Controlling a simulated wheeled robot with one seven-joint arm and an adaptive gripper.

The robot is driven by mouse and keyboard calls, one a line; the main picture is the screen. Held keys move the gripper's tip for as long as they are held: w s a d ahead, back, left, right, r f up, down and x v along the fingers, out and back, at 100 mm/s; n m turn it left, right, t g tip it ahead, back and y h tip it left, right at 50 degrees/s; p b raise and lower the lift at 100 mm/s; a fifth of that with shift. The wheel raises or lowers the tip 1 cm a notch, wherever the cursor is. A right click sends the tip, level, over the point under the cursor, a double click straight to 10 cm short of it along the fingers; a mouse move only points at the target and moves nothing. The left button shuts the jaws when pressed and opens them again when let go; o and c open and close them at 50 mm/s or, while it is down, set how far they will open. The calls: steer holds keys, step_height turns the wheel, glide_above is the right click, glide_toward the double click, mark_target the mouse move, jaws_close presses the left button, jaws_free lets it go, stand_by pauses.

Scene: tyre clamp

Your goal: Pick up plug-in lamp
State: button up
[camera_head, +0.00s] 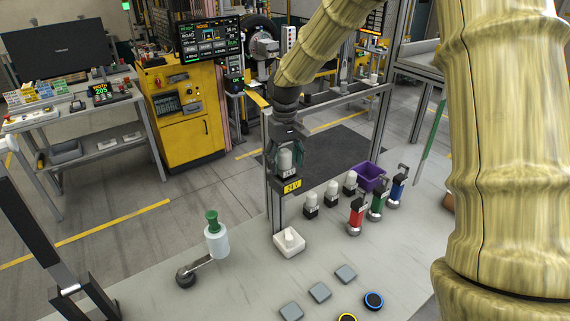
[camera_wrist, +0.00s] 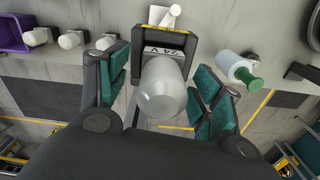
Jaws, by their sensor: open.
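A plug-in lamp with a pale, rounded, translucent cap (camera_head: 285,161) sits upright on a dark holder with a yellow 24V label (camera_head: 292,186), on a post at the table's far edge. In the wrist view the lamp cap (camera_wrist: 163,92) fills the middle, with the holder's dark frame (camera_wrist: 168,35) beyond it. My gripper (camera_head: 284,155) is over the lamp from above. Its green-padded fingers stand apart on both sides of the cap, also seen in the wrist view (camera_wrist: 160,72). Gaps show between the pads and the cap. The lamp's base is mostly hidden.
Several similar white-capped lamps (camera_head: 332,190) stand right of the post, near red (camera_head: 356,214), green and blue handled tools and a purple bin (camera_head: 370,176). A white block (camera_head: 290,242) stands before the post. A green-topped bottle (camera_head: 216,238) is left. Grey table between is clear.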

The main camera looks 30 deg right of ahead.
steer(key=shift+f, duration=0.25)
steer(key=c, duration=1.2)
steer(key=shift+o, duration=0.2)
steer(key=shift+r, duration=0.1)
